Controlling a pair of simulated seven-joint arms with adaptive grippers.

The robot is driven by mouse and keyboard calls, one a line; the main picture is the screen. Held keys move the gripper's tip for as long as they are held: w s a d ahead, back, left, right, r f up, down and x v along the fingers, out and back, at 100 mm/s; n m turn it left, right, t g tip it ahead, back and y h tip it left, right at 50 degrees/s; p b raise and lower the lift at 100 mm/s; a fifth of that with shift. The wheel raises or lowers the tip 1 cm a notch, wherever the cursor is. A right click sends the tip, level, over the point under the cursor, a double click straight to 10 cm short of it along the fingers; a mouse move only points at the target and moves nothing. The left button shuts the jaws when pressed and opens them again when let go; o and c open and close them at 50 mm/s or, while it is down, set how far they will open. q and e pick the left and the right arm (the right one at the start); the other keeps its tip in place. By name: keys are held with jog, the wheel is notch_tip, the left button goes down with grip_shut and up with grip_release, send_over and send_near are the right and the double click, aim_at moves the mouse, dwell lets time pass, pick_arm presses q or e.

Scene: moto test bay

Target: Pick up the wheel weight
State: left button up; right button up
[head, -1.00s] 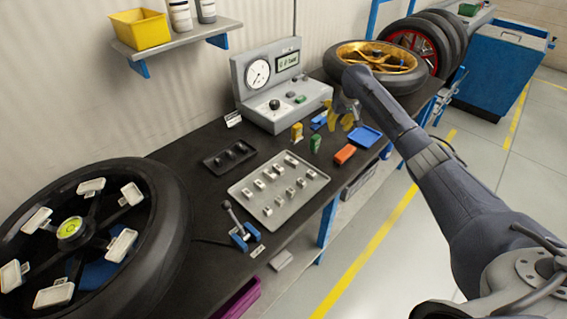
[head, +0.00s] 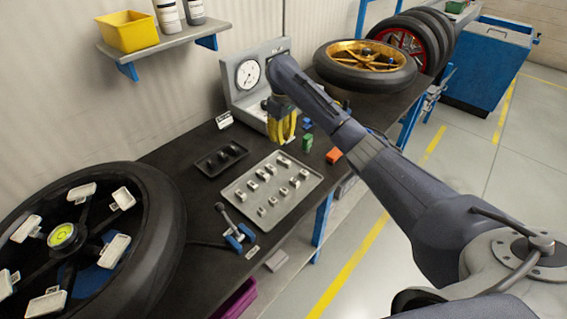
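Several small silver wheel weights (head: 283,162) stand in loose rows on a flat grey tray (head: 287,206) on the dark bench. My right gripper (head: 281,143), with yellow fingers pointing down, hangs just beyond the far edge of the tray, in front of the gauge unit. It looks apart from the weights. The arm comes in from the right, and the angle does not show whether the fingers are open or shut. No weight is visible between them. My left gripper is not in view.
A dark tray (head: 203,170) lies left of the weights. A blue clamp-like tool with a lever (head: 235,238) stands in front. A green block (head: 307,143) and an orange block (head: 334,156) lie right of the gripper. A large wheel (head: 165,225) fills the left.

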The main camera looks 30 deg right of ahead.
aim_at(283, 159)
jog(key=shift+d+f, duration=0.1)
jog(key=shift+f, duration=6.05)
grip_shut()
